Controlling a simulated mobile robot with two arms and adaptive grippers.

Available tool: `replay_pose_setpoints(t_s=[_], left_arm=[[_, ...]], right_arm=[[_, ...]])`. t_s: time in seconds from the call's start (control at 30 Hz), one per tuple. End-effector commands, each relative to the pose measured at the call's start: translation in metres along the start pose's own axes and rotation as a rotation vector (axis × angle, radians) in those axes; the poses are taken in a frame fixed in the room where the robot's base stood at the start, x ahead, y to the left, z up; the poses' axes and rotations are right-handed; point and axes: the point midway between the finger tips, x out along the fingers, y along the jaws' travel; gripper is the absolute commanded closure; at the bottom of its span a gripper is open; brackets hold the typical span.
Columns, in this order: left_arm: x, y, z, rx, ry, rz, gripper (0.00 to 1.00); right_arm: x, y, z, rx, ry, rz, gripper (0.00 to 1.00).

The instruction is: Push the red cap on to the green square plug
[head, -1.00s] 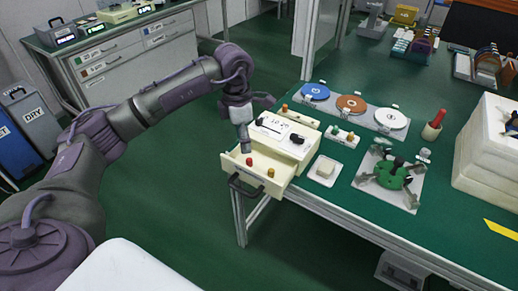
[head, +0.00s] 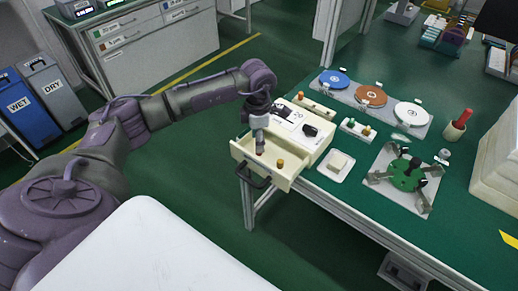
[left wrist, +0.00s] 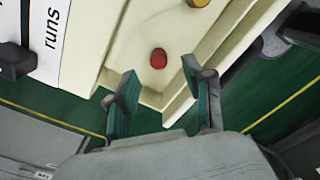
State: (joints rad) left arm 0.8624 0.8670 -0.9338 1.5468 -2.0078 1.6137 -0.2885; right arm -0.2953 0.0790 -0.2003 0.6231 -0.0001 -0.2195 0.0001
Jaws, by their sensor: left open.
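The red cap (left wrist: 159,58) stands on the floor of the open drawer in the left wrist view. In the head view it is hidden by my left gripper. A yellow-orange cap (head: 280,163) stands beside it and shows partly at the top of the wrist view (left wrist: 198,3). My left gripper (head: 260,147) points down over the drawer (head: 283,181). In the wrist view its open fingers (left wrist: 160,82) lie either side of the red cap's line, with nothing between them.
The cream drawer box (head: 322,138) sits at the table's left edge. A white pad (head: 336,166), a green fixture (head: 405,174) and a row of discs (head: 371,96) stand to its right. A holder with a red rod (head: 457,127) is further right.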

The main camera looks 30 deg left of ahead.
Motion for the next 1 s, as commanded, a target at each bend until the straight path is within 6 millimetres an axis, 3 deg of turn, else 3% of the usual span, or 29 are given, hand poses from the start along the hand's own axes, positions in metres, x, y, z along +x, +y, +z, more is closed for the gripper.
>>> replay_pose_setpoints(t_s=[0.23, 0.53, 0.8, 1.0], left_arm=[[0.034, 0.000, 0.002, -0.001, 0.000, -0.003, 0.48], [0.039, 0.001, 0.002, 0.000, 0.000, 0.000, 0.48], [0.039, 0.001, 0.002, 0.000, 0.000, 0.000, 0.92], [0.039, 0.001, 0.002, -0.001, 0.000, 0.000, 0.92]], right_arm=[[-0.009, -0.001, -0.004, 0.000, 0.005, -0.002, 0.73], [-0.009, -0.003, 0.006, 0.000, -0.011, -0.003, 0.73], [-0.009, -0.002, 0.007, 0.000, -0.012, -0.003, 0.73], [-0.009, -0.001, 0.007, 0.000, -0.012, -0.002, 0.73]])
